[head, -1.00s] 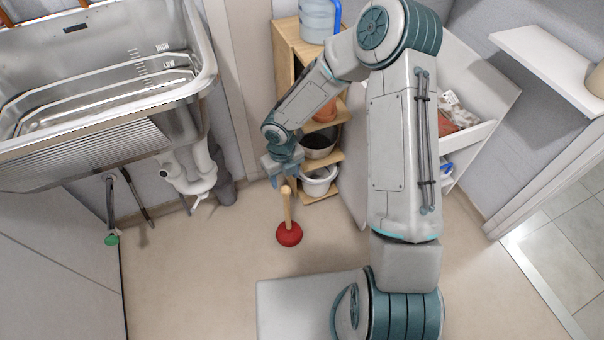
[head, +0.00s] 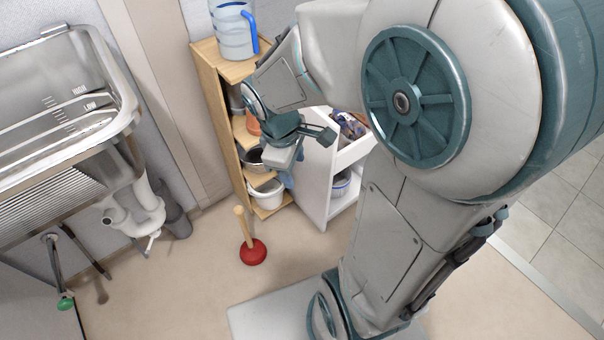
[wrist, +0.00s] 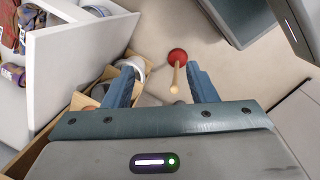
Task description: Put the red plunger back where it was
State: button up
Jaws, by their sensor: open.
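The red plunger (head: 253,252) stands upright on the floor, its wooden handle pointing up. In the wrist view its red cup (wrist: 177,57) lies beyond my fingertips, with the handle end between the two blue fingers but apart from them. My gripper (wrist: 165,80) is open and empty. In the head view my gripper (head: 287,170) is up and to the right of the plunger, in front of the shelf; its fingers are partly hidden there.
A wooden shelf (head: 213,75) holds a blue jug (head: 234,30) on top and a white bucket (head: 265,192) low down. A white cabinet (head: 318,185) stands right of it. A metal sink (head: 70,100) with white drain pipes is at left. Floor around the plunger is clear.

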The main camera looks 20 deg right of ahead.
jog(key=s+r+m+y, duration=0.2)
jog(key=s+m, duration=0.4)
jog(key=m, duration=0.3)
jog(key=shift+a+r+m+t, duration=0.15)
jog(key=shift+r+m+t, duration=0.25)
jog(key=shift+r, duration=0.5)
jog(key=c, duration=0.3)
jog(key=shift+c, duration=0.2)
